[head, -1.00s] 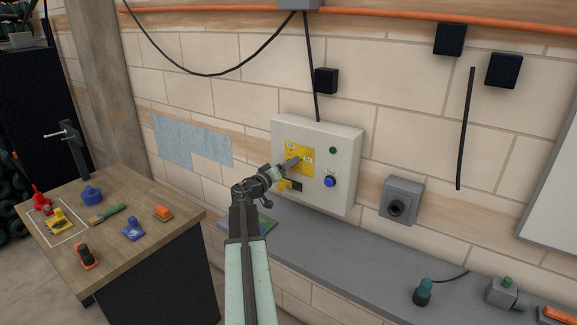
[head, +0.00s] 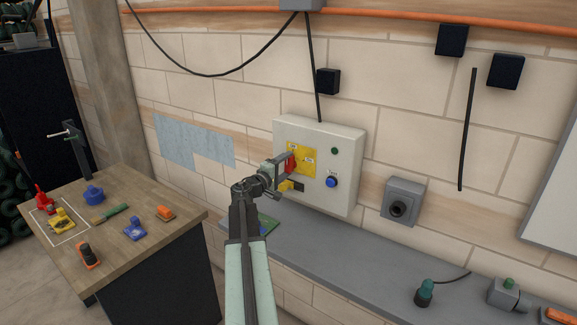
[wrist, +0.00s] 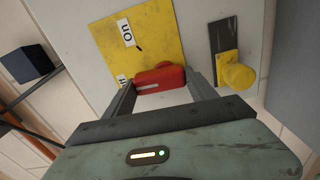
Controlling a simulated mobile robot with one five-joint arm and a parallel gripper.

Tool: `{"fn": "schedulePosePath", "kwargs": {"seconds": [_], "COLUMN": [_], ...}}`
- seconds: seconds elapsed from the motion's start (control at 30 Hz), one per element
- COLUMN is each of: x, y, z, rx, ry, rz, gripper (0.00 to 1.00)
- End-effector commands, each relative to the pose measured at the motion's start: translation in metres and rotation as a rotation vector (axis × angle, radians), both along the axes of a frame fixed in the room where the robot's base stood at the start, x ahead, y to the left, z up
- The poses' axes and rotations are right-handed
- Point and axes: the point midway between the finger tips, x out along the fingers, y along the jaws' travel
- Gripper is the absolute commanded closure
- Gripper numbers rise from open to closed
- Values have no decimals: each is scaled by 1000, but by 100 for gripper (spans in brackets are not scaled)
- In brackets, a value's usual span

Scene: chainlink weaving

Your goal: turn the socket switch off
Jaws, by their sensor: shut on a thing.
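A pale control box (head: 342,170) is mounted on the wall, with a yellow plate (head: 305,160) on its front. A red switch handle (head: 291,162) sits on that plate. It also shows in the wrist view (wrist: 160,77), between my two fingers at the plate's lower edge. My gripper (head: 284,164) is shut on the red handle. In the wrist view (wrist: 162,84) a finger stands on each side of it. An "On" label (wrist: 126,33) is on the plate; a second label beside the handle is partly hidden.
A yellow knob (wrist: 238,76) is on a dark slot beside the plate. A blue button (head: 331,182) and a green lamp (head: 335,151) are on the box's right. A grey socket (head: 403,201) is on the wall. A grey ledge (head: 330,262) runs below; a workbench (head: 150,235) stands left.

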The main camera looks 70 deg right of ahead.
Motion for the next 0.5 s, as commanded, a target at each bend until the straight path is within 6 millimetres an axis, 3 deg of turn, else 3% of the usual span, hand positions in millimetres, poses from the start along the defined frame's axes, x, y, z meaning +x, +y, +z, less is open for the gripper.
{"fn": "schedulePosePath", "kwargs": {"seconds": [0.5], "x": [1], "y": [1], "z": [-2], "rx": [25], "ry": [75], "rz": [0], "gripper": [75]}}
